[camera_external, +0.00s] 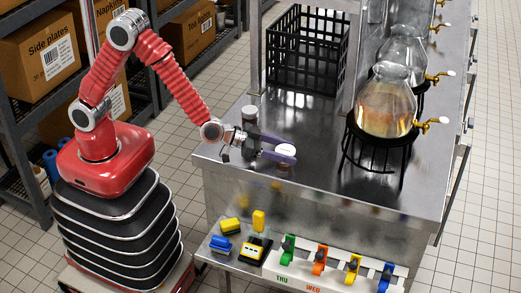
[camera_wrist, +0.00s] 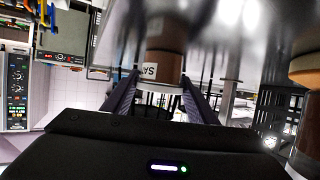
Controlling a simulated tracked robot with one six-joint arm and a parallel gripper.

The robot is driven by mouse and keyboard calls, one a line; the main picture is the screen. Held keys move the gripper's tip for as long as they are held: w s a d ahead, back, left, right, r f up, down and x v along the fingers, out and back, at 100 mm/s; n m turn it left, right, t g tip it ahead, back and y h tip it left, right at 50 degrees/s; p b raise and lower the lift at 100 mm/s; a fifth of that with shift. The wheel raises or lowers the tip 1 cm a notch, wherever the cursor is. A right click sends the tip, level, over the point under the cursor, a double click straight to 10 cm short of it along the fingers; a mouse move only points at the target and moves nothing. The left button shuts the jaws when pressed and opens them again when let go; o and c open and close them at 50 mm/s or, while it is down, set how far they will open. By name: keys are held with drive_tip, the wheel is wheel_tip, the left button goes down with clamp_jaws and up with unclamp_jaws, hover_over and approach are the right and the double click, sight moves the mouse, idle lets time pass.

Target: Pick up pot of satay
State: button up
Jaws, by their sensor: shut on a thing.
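The pot of satay (camera_external: 284,168) is a small brown jar with a pale lid, near the front left corner of the steel counter in the external view. In the wrist view the pot (camera_wrist: 167,66) sits between my two fingers, with part of a white label reading "SA" showing. My gripper (camera_external: 283,153) reaches in low from the left and is shut on the pot. The fingers hide part of the jar, and I cannot tell whether its base touches the counter.
A second jar (camera_external: 249,115) stands behind my gripper; a brown jar (camera_wrist: 306,72) shows at the right in the wrist view. A black wire crate (camera_external: 306,50) is at the back. Glass flasks (camera_external: 386,102) on black stands are to the right. Coloured clips (camera_external: 319,260) line the front shelf.

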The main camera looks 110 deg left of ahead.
sight(285, 149)
wheel_tip(285, 149, up, 10)
drive_tip(key=shift+r, duration=0.1)
idle(0.7)
idle(0.6)
